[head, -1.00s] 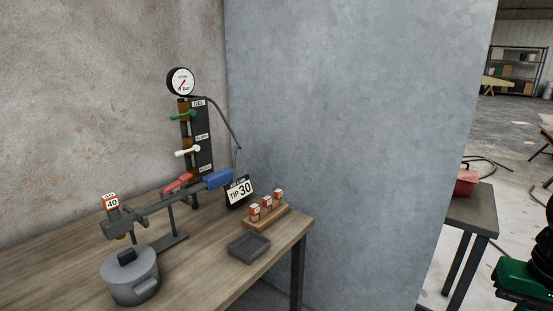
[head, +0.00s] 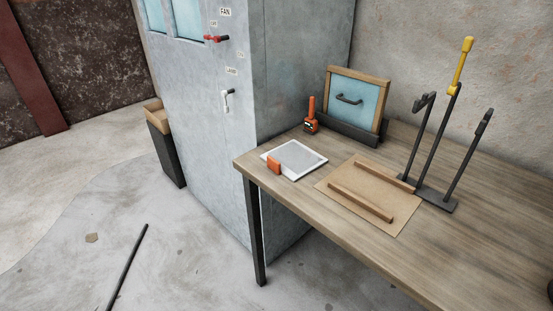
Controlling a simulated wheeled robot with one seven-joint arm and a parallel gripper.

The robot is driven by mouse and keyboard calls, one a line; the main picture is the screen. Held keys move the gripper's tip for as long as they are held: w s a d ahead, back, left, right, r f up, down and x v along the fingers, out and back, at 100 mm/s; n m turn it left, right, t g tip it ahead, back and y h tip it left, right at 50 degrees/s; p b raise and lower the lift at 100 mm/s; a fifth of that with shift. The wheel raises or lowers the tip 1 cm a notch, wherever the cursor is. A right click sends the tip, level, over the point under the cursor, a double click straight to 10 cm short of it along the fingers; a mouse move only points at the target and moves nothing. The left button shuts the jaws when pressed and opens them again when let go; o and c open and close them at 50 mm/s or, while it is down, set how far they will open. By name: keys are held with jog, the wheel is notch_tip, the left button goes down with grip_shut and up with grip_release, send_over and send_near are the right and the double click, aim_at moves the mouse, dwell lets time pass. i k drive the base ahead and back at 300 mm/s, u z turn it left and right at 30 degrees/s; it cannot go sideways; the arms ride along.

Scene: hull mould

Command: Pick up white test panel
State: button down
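The white test panel (head: 305,158) lies flat near the left end of the wooden table (head: 450,240), with a grey face and white border. A small orange block (head: 274,165) is at its front left edge; I cannot tell whether it is fixed to the panel. My gripper is not in view.
A brown board with two wooden strips (head: 372,195) lies right of the panel. Behind stand an orange-handled tool (head: 311,117), a framed blue panel (head: 354,100) and a black stand with a yellow-handled tool (head: 461,65). A grey cabinet (head: 215,110) adjoins the table's left end. A dark rod (head: 127,267) shows over open floor.

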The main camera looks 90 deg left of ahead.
aim_at(293, 159)
jog(key=u, duration=2.85)
jog(key=k, duration=1.25)
jog(key=u, duration=0.35)
jog(key=i, duration=1.25)
jog(key=z, duration=0.25)
